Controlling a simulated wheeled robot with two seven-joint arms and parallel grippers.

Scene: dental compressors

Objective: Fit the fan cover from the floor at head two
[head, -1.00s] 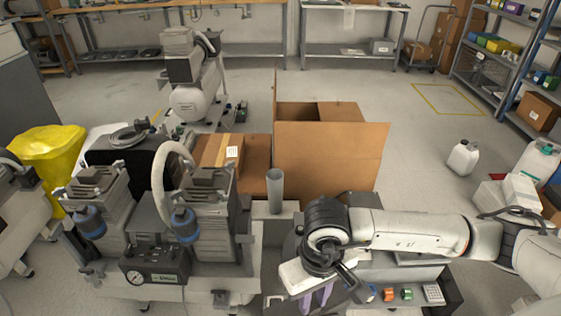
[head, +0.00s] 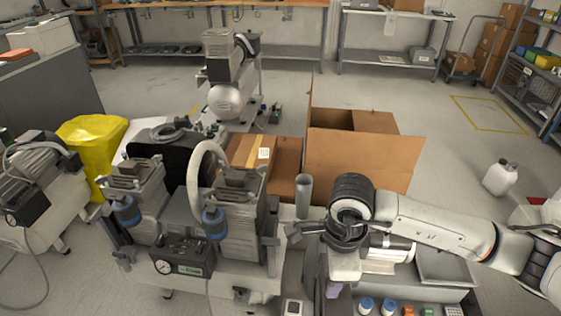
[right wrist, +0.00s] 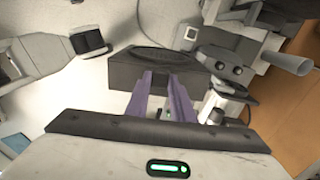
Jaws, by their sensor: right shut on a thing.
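The compressor (head: 185,225) stands left of centre in the head view. It carries two finned heads, a left one (head: 132,205) and a right one (head: 236,225), each with a blue part. I cannot tell which is head two. My right gripper (head: 333,290) points down to the right of the compressor, its purple fingers partly hidden by the wrist. In the right wrist view its fingers (right wrist: 165,95) are shut on a dark grey boxy piece with an oval top, apparently the fan cover (right wrist: 165,62). The cover is hidden in the head view. My left gripper is not in view.
A grey tube (head: 303,195) stands upright beside the right head, close to my right wrist. Open cardboard boxes (head: 365,160) stand behind it. A cart with small coloured parts (head: 409,311) is under my right arm. A yellow bag (head: 90,150) is at left.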

